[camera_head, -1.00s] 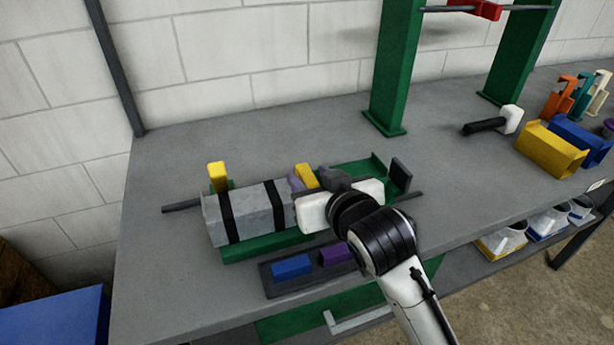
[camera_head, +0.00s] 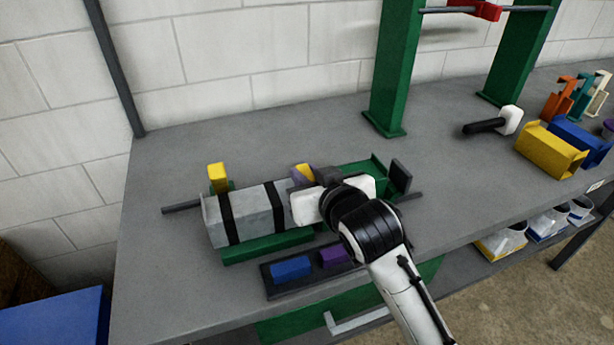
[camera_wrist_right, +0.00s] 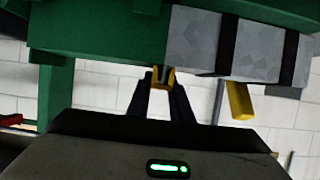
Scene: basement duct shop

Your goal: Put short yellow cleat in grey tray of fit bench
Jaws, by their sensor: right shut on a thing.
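A short yellow cleat (camera_head: 302,173) is at the right end of the grey strapped duct (camera_head: 250,217), partly hidden by my right gripper (camera_head: 316,178). In the right wrist view, the fingers (camera_wrist_right: 165,92) are shut on a small yellow cleat (camera_wrist_right: 163,75) at the duct's end, by the green fixture (camera_wrist_right: 110,35). Another yellow cleat (camera_head: 218,176) stands upright at the duct's left end; a yellow cleat also hangs beyond the straps in the wrist view (camera_wrist_right: 240,100). The dark grey tray (camera_head: 275,291) lies in front of the fixture, holding a blue piece and a purple piece. My left gripper is out of view.
A green upright frame (camera_head: 393,75) stands behind on the bench. A black-handled mallet (camera_head: 487,126) and yellow and blue channel pieces (camera_head: 548,150) lie to the right. The bench top left of the duct (camera_head: 155,260) is clear.

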